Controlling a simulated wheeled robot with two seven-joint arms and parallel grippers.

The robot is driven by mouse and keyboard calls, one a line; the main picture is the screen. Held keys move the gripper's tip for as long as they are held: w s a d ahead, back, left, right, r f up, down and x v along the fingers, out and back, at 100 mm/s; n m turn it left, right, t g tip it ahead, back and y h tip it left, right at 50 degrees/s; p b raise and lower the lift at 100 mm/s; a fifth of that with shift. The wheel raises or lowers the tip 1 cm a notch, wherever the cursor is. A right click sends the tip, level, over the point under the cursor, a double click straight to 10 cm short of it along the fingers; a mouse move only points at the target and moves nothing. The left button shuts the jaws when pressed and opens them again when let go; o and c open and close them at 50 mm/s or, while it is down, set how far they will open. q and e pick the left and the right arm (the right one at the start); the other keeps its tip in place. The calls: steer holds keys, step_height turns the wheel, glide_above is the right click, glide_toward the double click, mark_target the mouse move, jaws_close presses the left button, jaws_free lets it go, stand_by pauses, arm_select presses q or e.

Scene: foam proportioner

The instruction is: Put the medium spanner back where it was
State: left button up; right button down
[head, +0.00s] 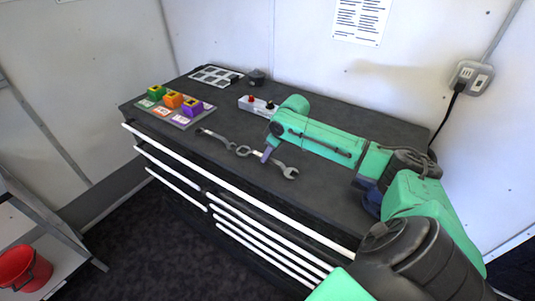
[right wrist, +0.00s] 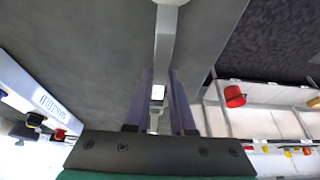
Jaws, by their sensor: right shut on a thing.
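My right gripper (head: 267,154) reaches over the dark worktop with its purple fingers pointing down. It is shut on a steel spanner (head: 284,169), gripped along the handle, at or just above the worktop; I cannot tell if it touches. In the right wrist view the spanner (right wrist: 165,40) runs up between the gripper's purple fingers (right wrist: 158,100), with a small white patch on its handle. A second steel spanner (head: 216,137) lies on the worktop to the left of the held one. I cannot read any sizes. My left gripper is not in view.
The worktop (head: 340,185) tops a drawer cabinet with white handles. A board (head: 180,122) carries green, orange and purple blocks. A grey box (head: 258,105) with a red knob stands behind the spanners. A pale panel (head: 214,76) lies at the back. A red bucket (head: 24,266) sits lower left.

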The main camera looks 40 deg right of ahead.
steer(key=shift+f, duration=0.2)
steer(key=c, duration=1.2)
jaws_free()
steer(key=shift+f, duration=0.1)
steer(key=o, duration=0.4)
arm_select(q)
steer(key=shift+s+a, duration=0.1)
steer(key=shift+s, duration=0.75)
arm_select(e)
steer(key=shift+o, duration=0.2)
arm_select(q)
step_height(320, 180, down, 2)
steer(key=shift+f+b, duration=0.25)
steer(key=shift+b, duration=1)
arm_select(e)
steer(key=v, duration=1.2)
